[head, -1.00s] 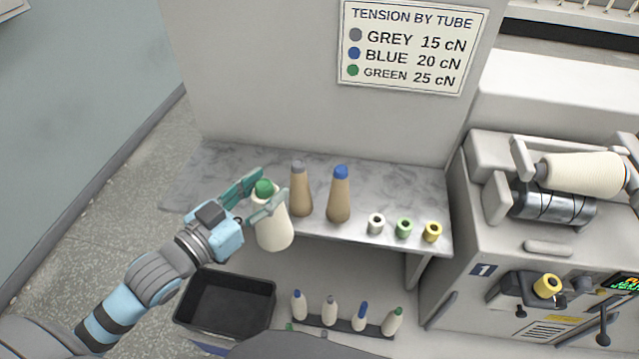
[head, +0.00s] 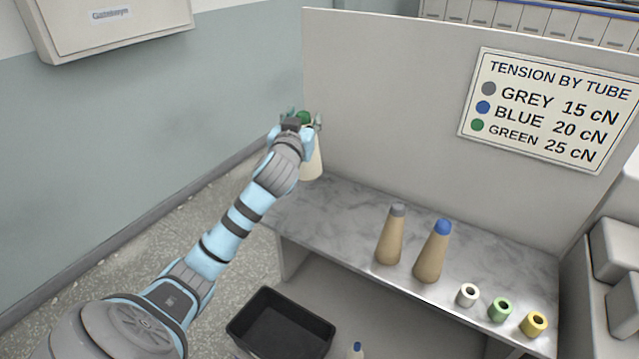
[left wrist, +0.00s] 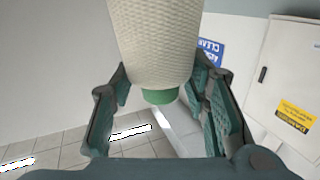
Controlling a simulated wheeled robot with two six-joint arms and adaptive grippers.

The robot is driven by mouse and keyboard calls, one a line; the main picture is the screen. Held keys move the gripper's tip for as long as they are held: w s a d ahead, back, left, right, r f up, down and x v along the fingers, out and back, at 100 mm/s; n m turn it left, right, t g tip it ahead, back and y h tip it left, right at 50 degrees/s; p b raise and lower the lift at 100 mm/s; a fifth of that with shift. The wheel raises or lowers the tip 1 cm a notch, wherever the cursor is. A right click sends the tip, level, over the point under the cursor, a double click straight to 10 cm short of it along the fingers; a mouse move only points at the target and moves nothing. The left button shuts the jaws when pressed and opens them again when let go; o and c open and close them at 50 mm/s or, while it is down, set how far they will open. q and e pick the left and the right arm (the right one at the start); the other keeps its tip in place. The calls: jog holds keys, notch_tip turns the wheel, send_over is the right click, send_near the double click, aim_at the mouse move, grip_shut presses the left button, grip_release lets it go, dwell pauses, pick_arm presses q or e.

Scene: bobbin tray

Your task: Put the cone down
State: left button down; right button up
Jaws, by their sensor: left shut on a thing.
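My left gripper (head: 304,122) is shut on a cream cone with a green tube tip, near the far left end of the marble shelf (head: 345,215). In the head view the cone's cream body (head: 313,167) shows below the gripper, partly behind my wrist. I cannot tell whether its base touches the shelf. In the left wrist view the cone (left wrist: 155,40) is between the fingers, its green tip (left wrist: 160,96) toward the palm. My right gripper is not in view.
On the shelf stand a grey-tipped brown cone (head: 391,236), a blue-tipped brown cone (head: 433,255), and white (head: 467,295), green (head: 500,309) and yellow (head: 534,323) bobbins. A black bin (head: 282,322) is below. The panel (head: 400,110) rises behind. The shelf's left part is clear.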

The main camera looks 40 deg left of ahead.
pick_arm(q)
notch_tip(320, 180, down, 15)
jog(key=b, duration=0.3)
jog(key=shift+r, duration=0.1)
jog(key=c, duration=0.9)
grip_release()
send_near(303, 179)
jog(key=shift+w+a+f+p, duration=0.3)
jog(key=shift+w+a+f, duration=0.1)
jog(key=shift+w, duration=0.1)
